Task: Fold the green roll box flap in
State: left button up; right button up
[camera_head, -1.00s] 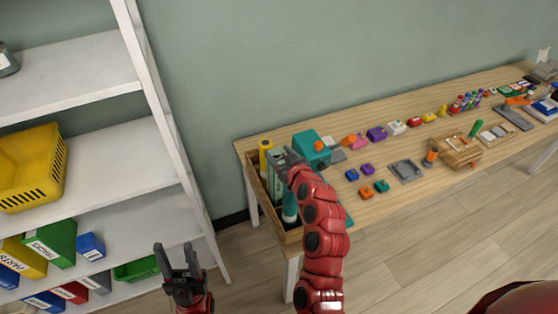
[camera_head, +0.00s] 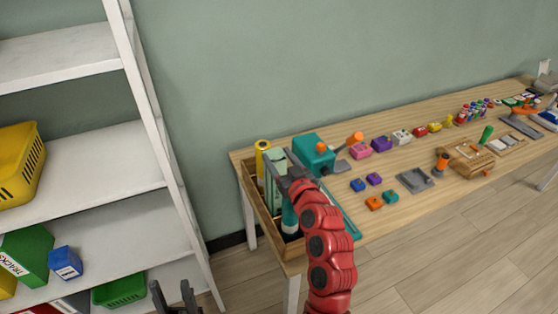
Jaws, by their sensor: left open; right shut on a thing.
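The green roll box (camera_head: 269,192) is a tall pale green box standing upright in the wooden tray (camera_head: 291,250) at the table's left end. My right gripper (camera_head: 282,168) is at its upper part, shut on it. The gripper and my red forearm cover part of the box, so I cannot make out the flap or how it lies. My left gripper (camera_head: 174,292) is open and empty, low in the picture, in front of the shelf and away from the table; its lower part is cut off by the picture's edge.
A yellow roll (camera_head: 263,147) and a teal-and-white bottle (camera_head: 290,220) stand in the tray beside the box. A teal machine (camera_head: 315,153) is just right of it. Small coloured blocks and tools cover the table (camera_head: 335,192). A white shelf (camera_head: 95,165) stands left.

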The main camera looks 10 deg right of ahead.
jog(key=o, duration=1.4)
jog(key=shift+f, duration=0.1)
jog(key=shift+s, duration=0.1)
jog(key=shift+s+d, duration=0.1)
jog(key=shift+s, duration=0.1)
jog(key=v, duration=0.3)
jog(key=b+v, duration=0.1)
jog(key=v, duration=0.2)
jog(key=shift+r, duration=0.2)
jog(key=p+v, duration=0.9)
jog(key=v, duration=0.1)
jog(key=shift+s, duration=0.4)
jog(key=shift+d, duration=0.1)
